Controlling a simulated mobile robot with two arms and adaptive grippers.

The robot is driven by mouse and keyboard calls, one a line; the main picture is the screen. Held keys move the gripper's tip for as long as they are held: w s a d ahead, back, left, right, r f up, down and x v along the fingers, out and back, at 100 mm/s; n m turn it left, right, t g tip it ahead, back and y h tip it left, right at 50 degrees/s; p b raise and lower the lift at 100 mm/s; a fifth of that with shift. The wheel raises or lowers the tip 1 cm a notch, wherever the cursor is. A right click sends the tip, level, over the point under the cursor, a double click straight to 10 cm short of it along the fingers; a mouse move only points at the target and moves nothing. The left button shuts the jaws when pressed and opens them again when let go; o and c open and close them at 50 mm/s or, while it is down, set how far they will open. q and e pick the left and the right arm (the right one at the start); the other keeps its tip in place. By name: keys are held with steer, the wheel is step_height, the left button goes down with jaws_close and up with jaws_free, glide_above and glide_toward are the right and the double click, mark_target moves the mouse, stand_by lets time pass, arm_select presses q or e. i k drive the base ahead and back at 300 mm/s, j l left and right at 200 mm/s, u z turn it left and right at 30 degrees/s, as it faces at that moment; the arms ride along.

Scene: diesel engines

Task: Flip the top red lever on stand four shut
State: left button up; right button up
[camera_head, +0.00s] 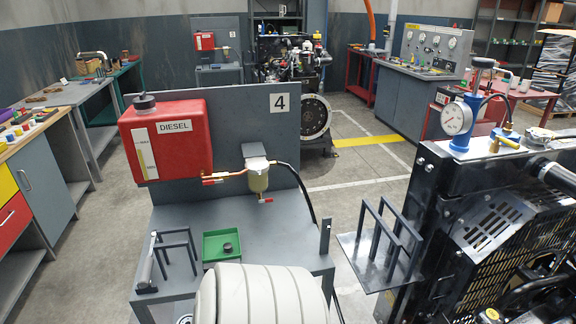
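Stand four (255,222) is a grey bench with an upright back panel that carries a "4" label (280,102). A red diesel tank (166,140) sits at its left. The top red lever (215,179) is on the copper pipe, just right of the tank's lower corner; it looks roughly in line with the pipe, but it is small. The pipe leads to a fuel filter (258,178) with a second red lever (266,200) at its bottom. Neither gripper shows in the head view.
A pale ribbed shape covers the bench's front. A black engine unit (480,215) with a gauge (453,118) stands right. Workbenches line the left. Floor shows between.

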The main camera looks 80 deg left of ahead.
mark_target(210, 182)
steer(key=u, duration=3.05)
